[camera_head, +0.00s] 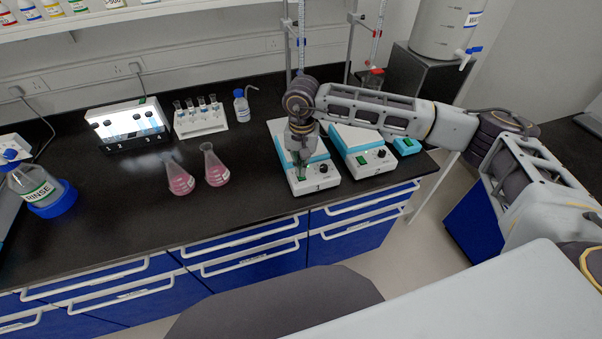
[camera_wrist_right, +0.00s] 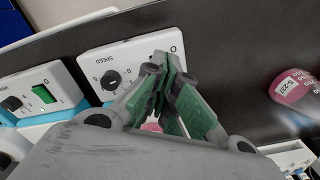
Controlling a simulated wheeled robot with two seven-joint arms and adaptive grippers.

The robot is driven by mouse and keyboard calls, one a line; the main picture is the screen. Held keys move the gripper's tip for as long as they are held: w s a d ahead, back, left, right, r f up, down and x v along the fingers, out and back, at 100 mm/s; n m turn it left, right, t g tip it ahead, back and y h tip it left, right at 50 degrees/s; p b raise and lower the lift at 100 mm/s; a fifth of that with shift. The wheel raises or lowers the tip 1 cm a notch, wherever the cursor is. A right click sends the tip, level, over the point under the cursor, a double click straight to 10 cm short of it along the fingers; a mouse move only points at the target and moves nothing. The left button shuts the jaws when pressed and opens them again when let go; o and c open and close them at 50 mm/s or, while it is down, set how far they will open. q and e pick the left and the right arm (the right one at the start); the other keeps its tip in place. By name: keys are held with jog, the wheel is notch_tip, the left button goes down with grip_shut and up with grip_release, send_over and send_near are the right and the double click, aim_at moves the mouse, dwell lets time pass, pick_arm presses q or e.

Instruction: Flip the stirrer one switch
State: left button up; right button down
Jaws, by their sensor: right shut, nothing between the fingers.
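Stirrer one (camera_head: 318,184) is the left of two white and teal stirrers on the black bench, with a "1" on its front. Its panel also shows in the right wrist view (camera_wrist_right: 98,62), with the black speed knob (camera_wrist_right: 110,79). My right gripper (camera_head: 300,166) points down at the left part of this panel, its fingers shut and empty. In the right wrist view the shut fingertips (camera_wrist_right: 160,62) cover the spot beside the knob, so the switch of stirrer one is hidden. I cannot tell whether the fingers touch it. My left gripper is not in view.
Stirrer two (camera_head: 372,165) stands close on the right, with a green switch (camera_wrist_right: 42,93). Two flasks of pink liquid (camera_head: 216,168) stand left of stirrer one. A small vial rack (camera_head: 203,122) and a blue-capped bottle (camera_head: 241,107) are behind. Burette stands rise behind the stirrers.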

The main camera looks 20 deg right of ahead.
jog(key=shift+r+p, duration=0.5)
jog(key=shift+r, duration=1.4)
